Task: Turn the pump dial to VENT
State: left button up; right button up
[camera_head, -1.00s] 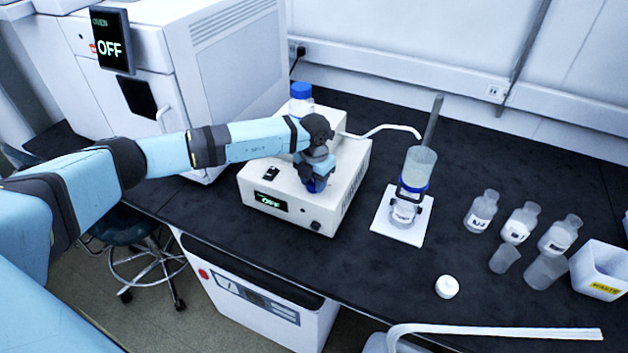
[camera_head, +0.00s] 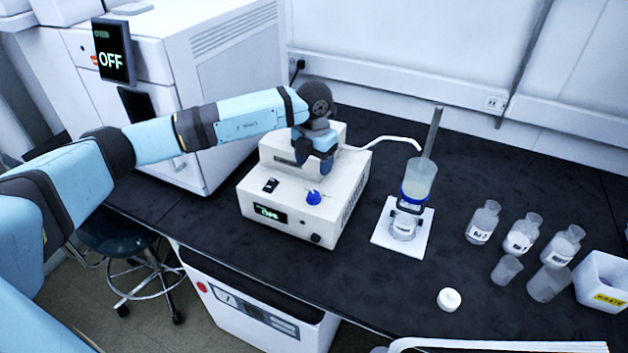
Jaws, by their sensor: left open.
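The white pump box (camera_head: 328,232) stands on the black bench. Its blue dial (camera_head: 314,197) sits on the top front face, uncovered; I cannot read which mark it points to. A small display (camera_head: 268,213) on the front shows green letters that look like OFF. My left gripper (camera_head: 314,164) is open and empty, pointing down just above and behind the dial, apart from it. It covers part of the pump's raised back section. My right gripper is not in view.
A dark switch (camera_head: 271,186) is left of the dial. A filter flask (camera_head: 406,222) stands on a white pad (camera_head: 385,238) to the right, with a tube from the pump. Several bottles, a white cap (camera_head: 449,299) and a waste bin (camera_head: 603,281) lie further right. A large oven (camera_head: 232,80) stands left.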

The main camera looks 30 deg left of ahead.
pick_arm(q)
notch_tip(320, 180, up, 4)
jog(key=shift+f, duration=0.25)
dwell(0.4)
